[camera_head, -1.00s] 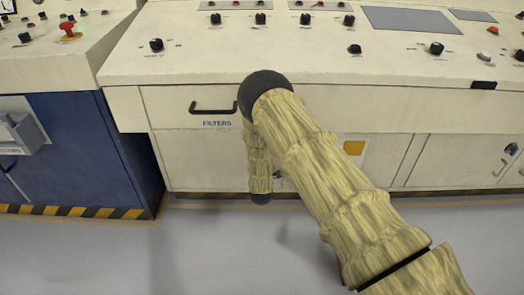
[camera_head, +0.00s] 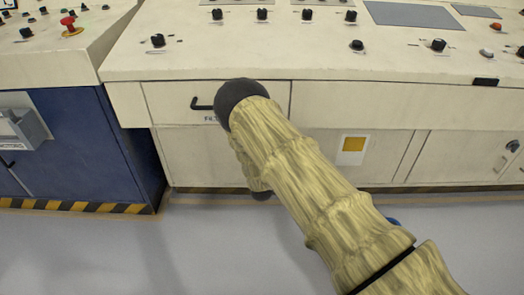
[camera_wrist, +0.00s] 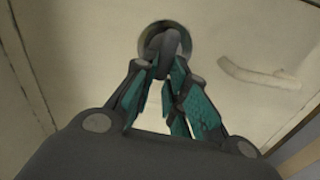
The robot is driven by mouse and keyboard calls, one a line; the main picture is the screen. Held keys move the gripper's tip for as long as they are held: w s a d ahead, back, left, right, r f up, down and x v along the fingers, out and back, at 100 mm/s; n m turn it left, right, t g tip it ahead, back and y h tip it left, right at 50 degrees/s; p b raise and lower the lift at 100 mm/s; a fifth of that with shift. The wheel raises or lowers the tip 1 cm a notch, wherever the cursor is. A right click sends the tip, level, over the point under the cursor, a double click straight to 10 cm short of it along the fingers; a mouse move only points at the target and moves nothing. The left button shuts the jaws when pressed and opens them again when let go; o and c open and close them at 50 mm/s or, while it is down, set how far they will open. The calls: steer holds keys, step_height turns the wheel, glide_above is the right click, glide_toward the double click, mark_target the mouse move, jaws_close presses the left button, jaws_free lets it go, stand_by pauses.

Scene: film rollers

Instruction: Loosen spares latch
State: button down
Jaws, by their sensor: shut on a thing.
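In the wrist view, my gripper (camera_wrist: 170,68) has its teal-padded fingers drawn together at a dark rounded latch knob (camera_wrist: 163,42). The knob sits in a round dark-rimmed recess on a cream panel. The fingers are shut on the knob, and their tips partly cover it. In the head view, my arm hides the gripper and the latch it holds. No spares label is readable in either view.
A drawer handle (camera_head: 201,106) shows beside my arm, on a cream console (camera_head: 330,65) with several knobs. A yellow-marked plate (camera_head: 353,146) is on the lower front. Another dark latch (camera_head: 512,146) is at far right. A blue cabinet (camera_head: 75,150) stands left. The floor in front is clear.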

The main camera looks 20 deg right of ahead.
steer(key=c, duration=1.4)
jaws_free()
steer(key=shift+c, duration=0.2)
steer(key=v, duration=1.2)
steer(key=shift+s+d, duration=0.1)
